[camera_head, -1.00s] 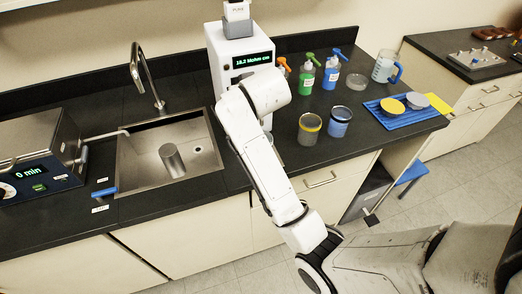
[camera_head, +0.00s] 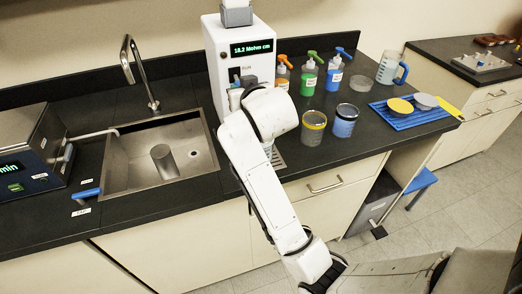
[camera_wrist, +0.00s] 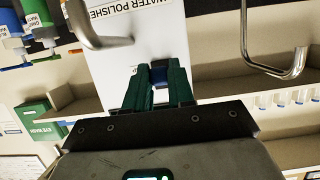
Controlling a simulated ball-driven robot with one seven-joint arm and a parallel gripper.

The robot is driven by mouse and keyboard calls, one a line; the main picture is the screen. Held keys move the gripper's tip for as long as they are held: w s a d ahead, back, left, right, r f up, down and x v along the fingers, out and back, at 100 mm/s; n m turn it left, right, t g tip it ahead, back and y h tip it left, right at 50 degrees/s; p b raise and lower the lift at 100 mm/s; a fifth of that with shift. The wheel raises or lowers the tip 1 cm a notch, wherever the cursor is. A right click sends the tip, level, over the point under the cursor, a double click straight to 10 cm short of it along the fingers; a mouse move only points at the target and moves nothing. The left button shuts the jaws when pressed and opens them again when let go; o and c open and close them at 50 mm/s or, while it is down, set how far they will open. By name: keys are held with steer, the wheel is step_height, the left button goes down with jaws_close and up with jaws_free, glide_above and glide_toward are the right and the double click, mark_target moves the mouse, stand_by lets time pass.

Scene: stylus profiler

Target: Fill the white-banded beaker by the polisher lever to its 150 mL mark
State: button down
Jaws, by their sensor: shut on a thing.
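The white water polisher (camera_head: 228,58) stands at the back of the counter, with a lit display reading 18.2 Mohm cm. My arm reaches to its front and hides much of its lower part in the head view. In the wrist view my gripper (camera_wrist: 158,82) has green fingers closed on a small dark blue piece (camera_wrist: 159,73) in front of the white panel marked WATER POLISHE. It looks like the polisher's lever, but its full shape is hidden. I cannot make out a white-banded beaker by the lever.
Behind are squeeze bottles (camera_head: 308,77) and a handled jug (camera_head: 388,69). A blue rack (camera_head: 399,119) lies to the right. A sink (camera_head: 130,178) with a tap (camera_head: 138,70) is left of the polisher.

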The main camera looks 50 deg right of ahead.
steer(key=f+t+b, duration=0.1)
steer(key=b, duration=0.2)
steer(key=f+t+h+b, duration=0.1)
steer(key=b, duration=0.3)
steer(key=shift+w+d, duration=0.1)
steer(key=shift+w, duration=0.1)
steer(key=c, duration=1.3)
jaws_free()
steer(key=shift+r, duration=0.45)
steer(key=o, duration=0.4)
steer(key=shift+f, duration=0.1)
steer(key=shift+c, duration=0.3)
steer(key=f+p+v, duration=0.1)
steer(key=p+v, duration=0.1)
steer(key=v, duration=0.4)
steer(key=shift+s+a+r, duration=0.3)
steer(key=shift+s+r, duration=0.05)
steer(key=shift+r, duration=0.2)
